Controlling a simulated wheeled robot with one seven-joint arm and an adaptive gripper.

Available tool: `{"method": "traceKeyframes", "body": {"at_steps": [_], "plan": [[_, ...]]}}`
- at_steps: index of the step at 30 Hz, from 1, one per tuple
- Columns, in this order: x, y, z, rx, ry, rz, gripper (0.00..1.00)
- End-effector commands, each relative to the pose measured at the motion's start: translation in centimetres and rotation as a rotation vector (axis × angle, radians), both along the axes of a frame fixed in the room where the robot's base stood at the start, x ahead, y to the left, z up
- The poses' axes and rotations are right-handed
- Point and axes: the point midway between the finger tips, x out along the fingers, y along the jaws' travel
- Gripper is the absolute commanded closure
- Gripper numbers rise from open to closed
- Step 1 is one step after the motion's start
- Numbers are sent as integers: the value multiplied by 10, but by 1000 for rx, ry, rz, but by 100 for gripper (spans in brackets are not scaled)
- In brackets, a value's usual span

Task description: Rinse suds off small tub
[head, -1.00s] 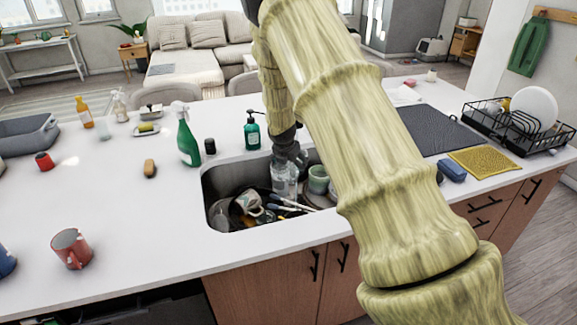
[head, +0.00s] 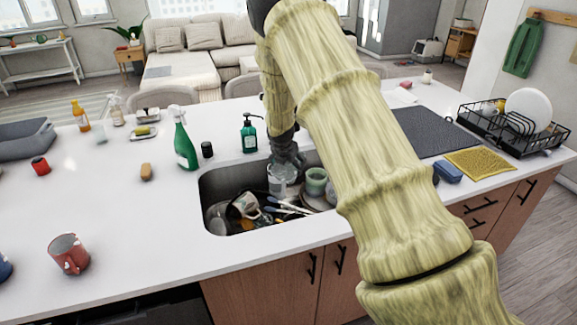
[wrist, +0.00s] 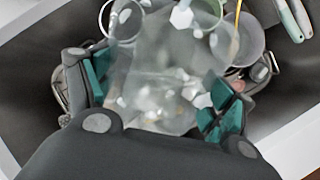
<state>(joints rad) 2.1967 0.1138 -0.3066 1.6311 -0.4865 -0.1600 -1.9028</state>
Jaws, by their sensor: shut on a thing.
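The small tub (wrist: 165,72) is clear and see-through, with several white suds flecks on it. My gripper (wrist: 158,98) is shut on it, with teal finger pads on both sides. In the head view the tub (head: 277,183) hangs in the upper part of the sink basin (head: 212,187), below my gripper (head: 287,160). It looks tilted there. My arm hides the right part of the sink, and I see no tap or running water.
The basin holds a mug (head: 243,205), a pale green cup (head: 316,181) and several utensils (head: 288,206). A green soap bottle (head: 249,135) and a spray bottle (head: 184,143) stand behind it. A dish rack (head: 510,128) is at right. The left counter has free room.

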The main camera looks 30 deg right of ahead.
Motion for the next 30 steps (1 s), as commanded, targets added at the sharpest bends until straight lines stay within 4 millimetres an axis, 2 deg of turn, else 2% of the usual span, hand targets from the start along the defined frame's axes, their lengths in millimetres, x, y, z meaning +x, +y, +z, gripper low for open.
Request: {"method": "traceKeyframes", "body": {"at_steps": [20, 30], "plan": [[-9, -8, 0, 0, 0, -1, 41], [-18, 2, 1, 0, 0, 2, 41]]}}
